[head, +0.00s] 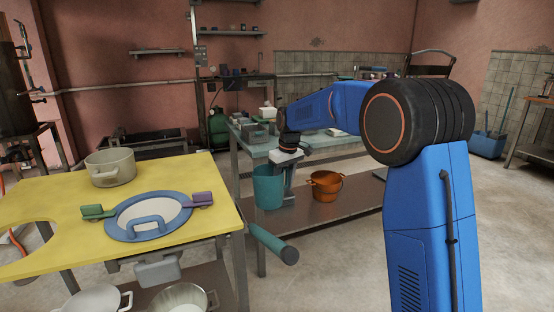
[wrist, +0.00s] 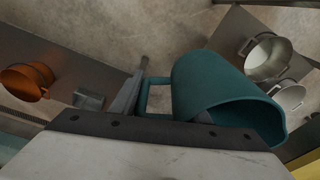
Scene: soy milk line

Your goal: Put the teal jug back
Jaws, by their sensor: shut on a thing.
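The teal jug (head: 268,188) hangs roughly upright in the head view, left of my gripper (head: 288,182) and in front of the teal-topped workbench (head: 335,145). In the wrist view, the teal jug (wrist: 215,82) has its open mouth towards the camera and its handle on the left. My gripper (wrist: 145,98) is shut at the handle side of the jug. One grey finger shows beside the handle; the exact contact is partly hidden.
An orange bucket (head: 325,187) stands on the workbench's lower shelf (head: 330,212). The yellow table (head: 60,200) at left carries a beige pot (head: 110,167) and a blue-rimmed lid (head: 148,217). Metal pots (head: 185,297) sit below it. A teal bar (head: 272,243) juts out beside its leg.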

